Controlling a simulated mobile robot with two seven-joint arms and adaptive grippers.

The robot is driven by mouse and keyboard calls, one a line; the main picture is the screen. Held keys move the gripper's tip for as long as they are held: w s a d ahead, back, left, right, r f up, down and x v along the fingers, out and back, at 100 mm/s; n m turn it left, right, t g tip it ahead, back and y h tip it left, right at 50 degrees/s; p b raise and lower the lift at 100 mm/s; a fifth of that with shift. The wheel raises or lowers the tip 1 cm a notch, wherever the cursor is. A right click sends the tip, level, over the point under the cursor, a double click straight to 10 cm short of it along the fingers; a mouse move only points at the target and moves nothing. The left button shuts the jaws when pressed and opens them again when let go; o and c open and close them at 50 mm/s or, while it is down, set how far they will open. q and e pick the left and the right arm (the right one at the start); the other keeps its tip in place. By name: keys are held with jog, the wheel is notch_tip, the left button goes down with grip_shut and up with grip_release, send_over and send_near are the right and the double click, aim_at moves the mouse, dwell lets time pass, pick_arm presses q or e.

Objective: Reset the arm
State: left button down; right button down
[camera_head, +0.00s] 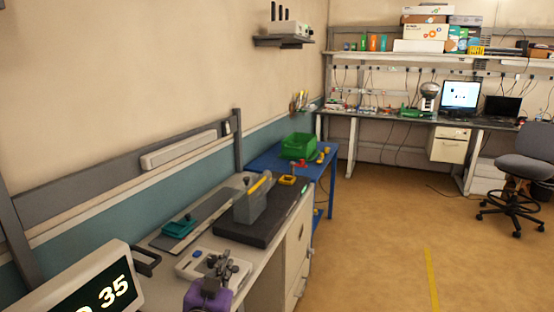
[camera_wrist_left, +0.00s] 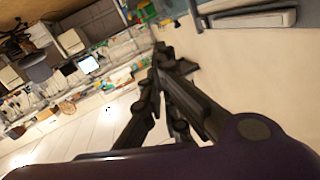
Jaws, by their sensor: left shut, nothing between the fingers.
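My left gripper (camera_head: 220,263) is in the lower middle of the head view, dark fingers on a purple wrist. It appears above the near part of the workbench (camera_head: 252,262), in front of a white device. In the left wrist view, the fingers of my left gripper (camera_wrist_left: 165,55) are together with nothing between them. The wrist view is tilted, with the far desk at its left and the pale wall at its right. My right gripper is not in view.
A grey block (camera_head: 248,208) with a yellow-handled item stands on a black slab (camera_head: 262,230). A teal tool (camera_head: 180,227) and a white device (camera_head: 190,266) lie nearby. Beyond is a blue table (camera_head: 323,174) with a green crate (camera_head: 298,146). Open floor (camera_head: 385,240) lies right; an office chair (camera_head: 520,175) stands far right.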

pick_arm(q)
jog(key=s+a+f+n+g, duration=0.1)
jog(key=s+a+f+g, duration=0.2)
jog(key=s+f, duration=1.3)
jog(key=s+a+f+n+g+y, duration=0.1)
jog(key=s+f+g, duration=0.4)
jog(key=s+f, duration=1.1)
jog(key=s+a+n, duration=0.1)
jog(key=s+a, duration=0.1)
jog(key=s, duration=0.4)
jog(key=shift+s+a+f+y, duration=0.2)
jog(key=shift+s+f+y, duration=0.1)
jog(key=shift+s+f, duration=0.1)
